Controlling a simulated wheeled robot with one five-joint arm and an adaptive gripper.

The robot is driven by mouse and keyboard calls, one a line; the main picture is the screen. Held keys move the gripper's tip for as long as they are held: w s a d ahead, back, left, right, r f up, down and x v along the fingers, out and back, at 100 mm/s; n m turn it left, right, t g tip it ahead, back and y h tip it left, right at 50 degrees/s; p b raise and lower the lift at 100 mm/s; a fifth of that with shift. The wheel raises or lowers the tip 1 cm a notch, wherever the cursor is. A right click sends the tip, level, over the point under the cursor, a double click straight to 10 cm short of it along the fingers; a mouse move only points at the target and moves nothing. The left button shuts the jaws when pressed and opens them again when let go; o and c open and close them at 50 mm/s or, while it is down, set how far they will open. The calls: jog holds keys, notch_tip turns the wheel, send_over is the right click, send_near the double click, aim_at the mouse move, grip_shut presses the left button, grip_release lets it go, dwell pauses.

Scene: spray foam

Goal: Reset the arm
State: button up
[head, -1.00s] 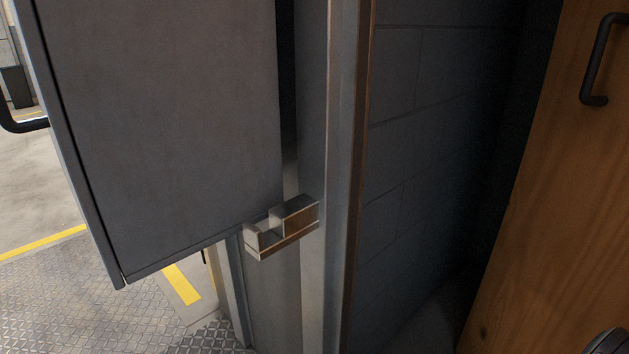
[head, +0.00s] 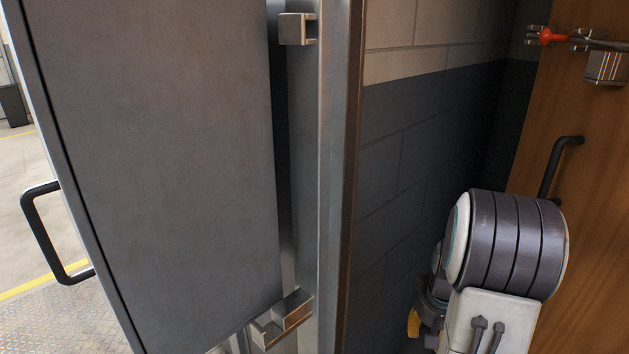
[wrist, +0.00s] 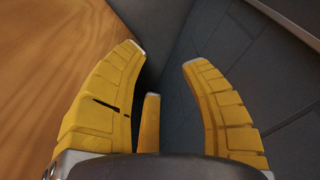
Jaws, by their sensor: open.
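My gripper (wrist: 165,65) shows in the wrist view with its yellow fingers spread apart and nothing between them. Behind the fingers are a wooden surface on the left and dark block wall on the right. In the head view my arm (head: 510,245) stands at the lower right, in front of the wooden door. A small yellow part of my gripper (head: 413,322) shows low beside the arm; the rest of the gripper is hidden there.
A grey metal door (head: 160,170) with a black handle (head: 45,235) stands open at left. Metal brackets (head: 297,29) sit on its frame. A dark block wall (head: 430,150) fills the middle. The wooden door (head: 600,200) at right has a black handle (head: 560,165) and a red-tipped fitting (head: 545,37).

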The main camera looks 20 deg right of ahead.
jog(key=s+a+r+n+t+p, duration=0.1)
jog(key=s+a+r+n+p, duration=0.2)
jog(key=a+r+p, duration=0.6)
jog(key=s+a+r+n+t+y+p, duration=0.1)
jog(key=s+a+r+n+p, duration=0.2)
jog(key=a+r, duration=1.2)
jog(key=shift+s+a+r+n+p, duration=0.4)
jog(key=shift+s+r+p, duration=1.2)
jog(key=shift+r+p, duration=1.75)
jog(key=shift+r+b, duration=0.45)
